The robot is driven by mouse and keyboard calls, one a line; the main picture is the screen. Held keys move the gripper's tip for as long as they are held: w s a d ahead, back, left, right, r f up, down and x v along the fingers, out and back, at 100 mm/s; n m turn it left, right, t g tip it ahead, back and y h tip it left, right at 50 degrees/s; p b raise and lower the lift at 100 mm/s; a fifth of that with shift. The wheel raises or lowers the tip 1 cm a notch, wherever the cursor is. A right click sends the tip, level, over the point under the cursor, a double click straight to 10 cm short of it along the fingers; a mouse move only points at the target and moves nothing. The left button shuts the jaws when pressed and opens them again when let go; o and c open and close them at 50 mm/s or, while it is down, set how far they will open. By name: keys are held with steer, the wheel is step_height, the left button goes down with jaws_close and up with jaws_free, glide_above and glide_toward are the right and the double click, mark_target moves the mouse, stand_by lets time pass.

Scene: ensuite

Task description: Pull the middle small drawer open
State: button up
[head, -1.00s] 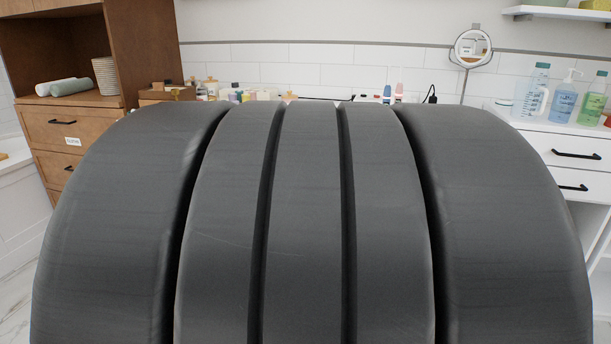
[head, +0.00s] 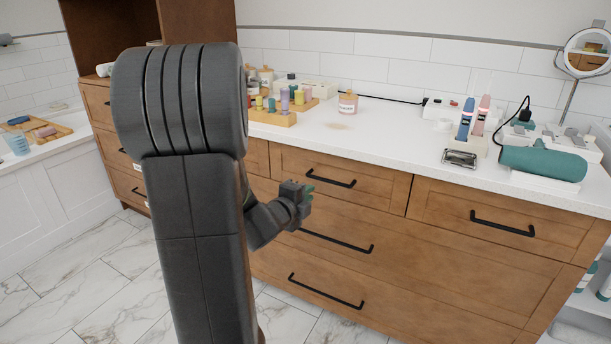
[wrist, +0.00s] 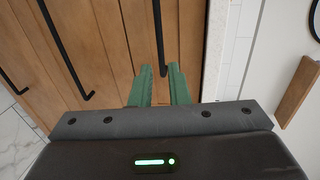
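The middle small drawer (head: 290,163) is a shut wooden drawer in the top row under the white counter, with a black bar handle (head: 330,177). My gripper (head: 311,190) is in front of this drawer, near the handle's left end. In the wrist view my gripper (wrist: 160,72) has two green fingers spread apart. The handle (wrist: 158,38) runs upward in that view, and its near end shows between the fingertips. The fingers are not closed on it. I cannot tell how deep the handle sits between them.
The right small drawer (head: 480,217) and wide lower drawers (head: 400,262) are shut; their black handles stick out. Marble floor (head: 75,265) is clear at left.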

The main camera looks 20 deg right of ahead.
mark_target(327, 181)
steer(key=b+x, duration=0.1)
steer(key=x, duration=1.2)
steer(key=shift+d+f+b, duration=0.15)
steer(key=shift+b, duration=0.25)
jaws_close()
